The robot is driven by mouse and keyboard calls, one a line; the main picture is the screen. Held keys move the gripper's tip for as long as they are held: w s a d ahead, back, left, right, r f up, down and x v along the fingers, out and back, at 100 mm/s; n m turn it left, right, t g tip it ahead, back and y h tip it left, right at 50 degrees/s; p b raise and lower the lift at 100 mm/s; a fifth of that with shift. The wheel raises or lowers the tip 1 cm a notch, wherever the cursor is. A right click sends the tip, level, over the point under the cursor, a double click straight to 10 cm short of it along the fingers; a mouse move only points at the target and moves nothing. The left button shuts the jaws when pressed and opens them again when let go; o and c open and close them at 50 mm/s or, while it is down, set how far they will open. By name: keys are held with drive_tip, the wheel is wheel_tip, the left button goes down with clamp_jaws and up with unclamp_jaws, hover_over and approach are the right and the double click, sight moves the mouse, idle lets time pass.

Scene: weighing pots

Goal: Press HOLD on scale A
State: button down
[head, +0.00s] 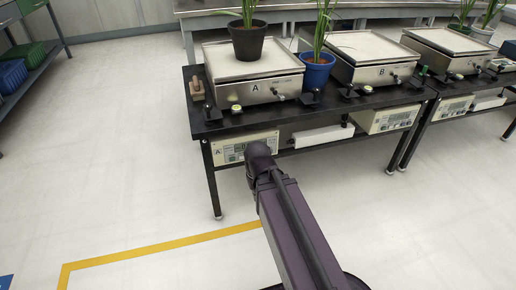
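Scale A (258,92) is a steel box marked "A" with a light weighing plate, on the left of the near black table. A dark pot (248,42) with a green plant stands on its plate. A cream indicator unit (226,150) marked "A", with a small display, sits on the shelf below. My arm reaches up from the bottom, and its dark rounded joint covers part of that unit. The unit's buttons are too small to read, and I cannot tell which is HOLD. My gripper's fingers do not show.
A blue pot (317,71) stands between scale A and scale B (385,73). Small fittings line the table's front edge (290,115). A white box (322,136) and a second indicator (388,119) share the shelf. Clear floor with a yellow line (165,246) lies in front.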

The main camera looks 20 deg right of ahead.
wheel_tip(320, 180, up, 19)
drive_tip(key=p, duration=1.7)
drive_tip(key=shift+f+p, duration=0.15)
drive_tip(key=shift+p, duration=0.2)
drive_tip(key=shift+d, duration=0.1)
